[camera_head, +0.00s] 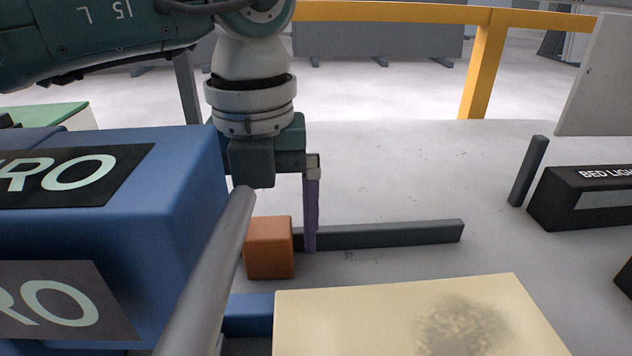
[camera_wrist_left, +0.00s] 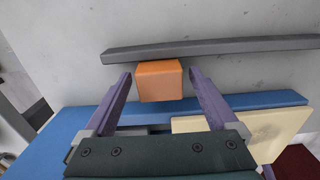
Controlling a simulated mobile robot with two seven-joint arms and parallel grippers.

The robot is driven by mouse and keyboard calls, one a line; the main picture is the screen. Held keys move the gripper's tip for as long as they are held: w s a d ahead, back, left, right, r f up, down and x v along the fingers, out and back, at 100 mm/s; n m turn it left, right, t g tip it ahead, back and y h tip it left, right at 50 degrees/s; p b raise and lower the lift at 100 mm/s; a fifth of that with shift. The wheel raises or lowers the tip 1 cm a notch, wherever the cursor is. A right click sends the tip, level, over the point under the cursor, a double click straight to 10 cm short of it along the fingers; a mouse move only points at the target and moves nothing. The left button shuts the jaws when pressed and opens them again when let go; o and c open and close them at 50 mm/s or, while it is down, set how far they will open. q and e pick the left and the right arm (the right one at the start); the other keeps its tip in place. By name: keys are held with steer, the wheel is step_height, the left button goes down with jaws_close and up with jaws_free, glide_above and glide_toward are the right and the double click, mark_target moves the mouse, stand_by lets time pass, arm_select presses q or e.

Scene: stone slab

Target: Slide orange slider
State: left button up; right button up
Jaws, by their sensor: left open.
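The orange slider (camera_head: 268,248) is a small block at the near side of a long dark grey rail (camera_head: 390,234), by its left end in the head view. In the left wrist view the orange slider (camera_wrist_left: 158,80) sits between the tips of my left gripper (camera_wrist_left: 161,86), whose purple fingers are spread. In the head view my left gripper (camera_head: 309,215) points down, with one finger just right of the block; the other finger is hidden. A small gap shows on each side of the block, so no grip is visible. My right gripper is not in view.
A large blue box (camera_head: 185,195) stands at left. A cream block (camera_head: 340,320) lies nearest, by a blue strip (camera_head: 248,312). A grey rod (camera_head: 212,270) crosses the front. A black box (camera_head: 590,195) and dark post (camera_head: 528,170) stand right. The slab beyond the rail is clear.

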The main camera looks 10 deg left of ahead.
arm_select(q)
steer(key=shift+c, duration=0.4)
jaws_close()
stand_by(0.4)
